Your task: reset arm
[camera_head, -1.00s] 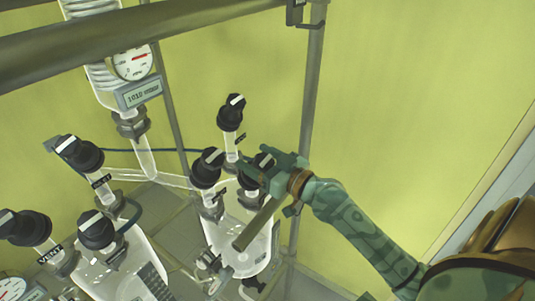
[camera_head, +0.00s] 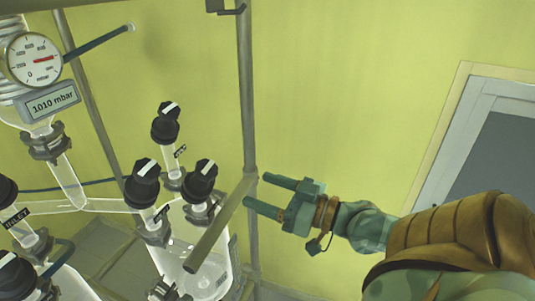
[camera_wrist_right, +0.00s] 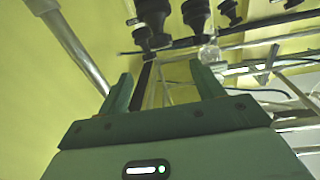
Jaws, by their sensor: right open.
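My right gripper (camera_head: 264,192) shows in the head view with its arm coming in from the right. Its two fingers are apart and nothing is between them. They point left, to the right of the black valve knob (camera_head: 200,179) on the glass reactor (camera_head: 215,268), with a clear gap. In the right wrist view the two green fingers (camera_wrist_right: 160,92) are also spread and empty, with black knobs (camera_wrist_right: 196,14) beyond them. My left gripper is not in view.
A metal frame post (camera_head: 248,110) stands close by the right fingertips, and a slanted bar (camera_head: 222,222) crosses before the reactor. A pressure gauge (camera_head: 35,59) and a display reading 1010 mbar (camera_head: 49,101) are at upper left. A grey door (camera_head: 490,150) is at right.

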